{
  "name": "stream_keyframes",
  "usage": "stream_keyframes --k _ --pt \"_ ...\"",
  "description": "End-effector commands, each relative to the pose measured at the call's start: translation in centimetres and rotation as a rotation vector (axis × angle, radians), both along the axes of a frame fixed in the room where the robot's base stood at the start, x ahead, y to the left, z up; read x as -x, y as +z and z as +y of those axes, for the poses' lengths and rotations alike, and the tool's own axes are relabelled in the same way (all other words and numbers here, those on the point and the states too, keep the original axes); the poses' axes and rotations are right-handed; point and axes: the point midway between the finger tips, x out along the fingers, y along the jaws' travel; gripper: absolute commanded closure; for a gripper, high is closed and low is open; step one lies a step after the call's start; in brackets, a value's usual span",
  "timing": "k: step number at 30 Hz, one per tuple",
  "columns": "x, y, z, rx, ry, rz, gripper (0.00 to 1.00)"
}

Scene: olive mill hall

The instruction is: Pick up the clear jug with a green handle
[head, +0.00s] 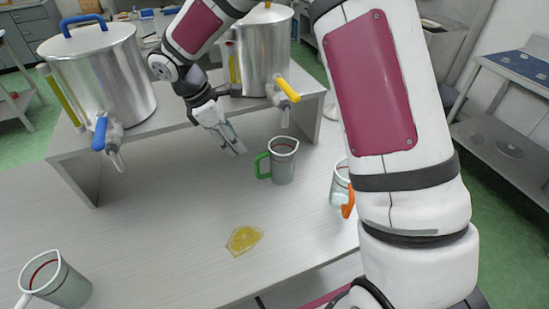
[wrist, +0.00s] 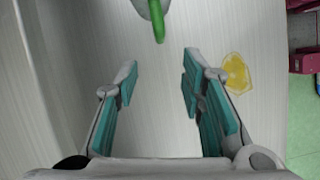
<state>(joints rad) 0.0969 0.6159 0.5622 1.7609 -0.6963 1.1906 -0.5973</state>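The clear jug with a green handle (head: 283,161) stands upright on the light table, its handle turned to the left. In the wrist view only its green handle (wrist: 157,18) shows at the top edge, beyond my fingertips; the jug's body is mostly out of that view. My gripper (head: 230,144) is to the left of the jug and above the table, apart from it. In the wrist view my gripper (wrist: 161,80) is open, with nothing between its teal finger pads.
A jug with an orange handle (head: 340,184) stands to the right, partly behind my arm. Another jug (head: 62,284) stands front left. A yellow puddle (head: 244,239) lies on the table. Two steel tanks, with blue (head: 104,75) and yellow (head: 262,55) taps, stand on a raised shelf (head: 180,118).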

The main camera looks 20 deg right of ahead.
Motion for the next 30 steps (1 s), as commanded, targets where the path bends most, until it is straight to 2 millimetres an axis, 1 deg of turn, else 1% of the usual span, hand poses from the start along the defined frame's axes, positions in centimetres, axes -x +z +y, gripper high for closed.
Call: stream_keyframes --k 5,12,15,23,30 --pt "0.2 -1.9 -0.7 0.0 0.006 0.009 0.64" --pt "0.6 -6.1 -2.4 0.0 0.003 0.009 0.64" --pt "0.6 -7.3 -2.9 0.0 0.004 0.008 0.64" --pt "0.7 -8.8 -3.5 -0.001 0.004 0.007 0.64" --pt "1.0 -11.6 -4.8 -0.002 0.003 0.008 0.64"
